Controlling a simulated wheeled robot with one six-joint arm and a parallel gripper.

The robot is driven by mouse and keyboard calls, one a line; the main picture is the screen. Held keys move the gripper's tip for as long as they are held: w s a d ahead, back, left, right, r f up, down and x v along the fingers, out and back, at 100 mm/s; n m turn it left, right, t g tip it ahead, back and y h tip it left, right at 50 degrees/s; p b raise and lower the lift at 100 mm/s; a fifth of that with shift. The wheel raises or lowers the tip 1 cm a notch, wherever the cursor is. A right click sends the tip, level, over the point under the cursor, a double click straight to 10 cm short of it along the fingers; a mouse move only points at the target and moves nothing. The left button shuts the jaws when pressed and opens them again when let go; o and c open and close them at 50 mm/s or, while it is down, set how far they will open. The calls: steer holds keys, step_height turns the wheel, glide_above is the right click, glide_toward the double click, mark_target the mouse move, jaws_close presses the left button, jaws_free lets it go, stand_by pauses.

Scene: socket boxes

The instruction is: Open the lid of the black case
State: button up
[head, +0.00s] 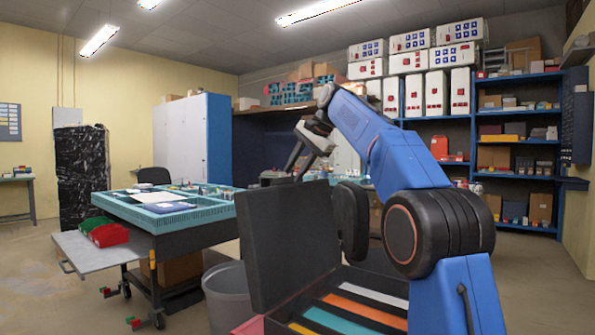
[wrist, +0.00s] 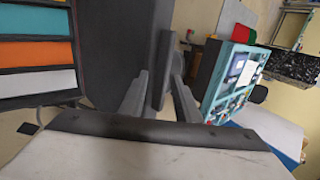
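The black case (head: 345,288) stands low in front of me, in the lower middle of the head view. Its lid (head: 287,238) stands up steeply at the left, and orange, teal, white and yellow strips show inside. In the wrist view the lid (wrist: 105,45) is a large dark panel, with the coloured interior to its left. My gripper (head: 303,165) is above the lid's top edge in the head view, fingers pointing down. In the wrist view my gripper (wrist: 162,95) has its fingers apart beside the lid's edge. I cannot tell whether they touch it.
A teal-topped workbench (head: 190,212) with a red and green bin (head: 105,232) stands at the left. A grey waste bin (head: 227,293) is close to the case's left side. Blue shelves (head: 520,150) line the back right.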

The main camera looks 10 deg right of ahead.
steer(key=shift+r, duration=0.1)
steer(key=v, duration=1.1)
steer(key=shift+s+d+r, duration=0.2)
steer(key=shift+r, duration=0.1)
